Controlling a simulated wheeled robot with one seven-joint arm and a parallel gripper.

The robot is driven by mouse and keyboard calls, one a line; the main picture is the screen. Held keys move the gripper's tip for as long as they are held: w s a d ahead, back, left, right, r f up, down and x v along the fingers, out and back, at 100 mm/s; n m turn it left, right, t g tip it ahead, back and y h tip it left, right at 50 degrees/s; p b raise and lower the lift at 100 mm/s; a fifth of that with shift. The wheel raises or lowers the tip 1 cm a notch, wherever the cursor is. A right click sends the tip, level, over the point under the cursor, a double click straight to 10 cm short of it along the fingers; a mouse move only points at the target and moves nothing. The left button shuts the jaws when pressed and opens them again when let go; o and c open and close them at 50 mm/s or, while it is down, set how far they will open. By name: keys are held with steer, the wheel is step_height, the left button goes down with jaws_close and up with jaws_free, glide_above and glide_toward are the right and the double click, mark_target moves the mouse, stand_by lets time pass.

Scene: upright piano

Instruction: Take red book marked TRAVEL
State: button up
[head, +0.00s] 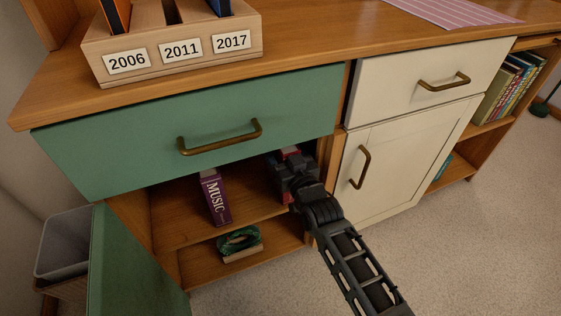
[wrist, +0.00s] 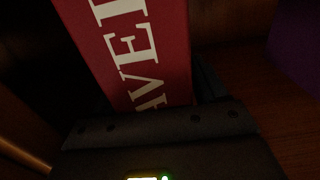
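The red book shows large in the wrist view (wrist: 150,50), with white letters reading "AVE" and part of another letter on its spine. In the head view only small red parts of the book (head: 289,151) show around my gripper (head: 288,172), on the shelf under the green drawer. My gripper is inside the open compartment, right at the spine. The book's lower part is hidden behind the gripper body in the wrist view. The fingers are too dark to show whether they press on the book.
A purple MUSIC book (head: 215,198) stands to the left on the same shelf (head: 175,222). The green drawer (head: 200,130) is just above. A green coil (head: 239,240) lies on the lower shelf. The open green door (head: 130,265) is at left, the cream cabinet door (head: 395,165) at right.

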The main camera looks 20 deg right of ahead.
jaws_close()
stand_by(0.5)
steer(key=shift+r, duration=0.1)
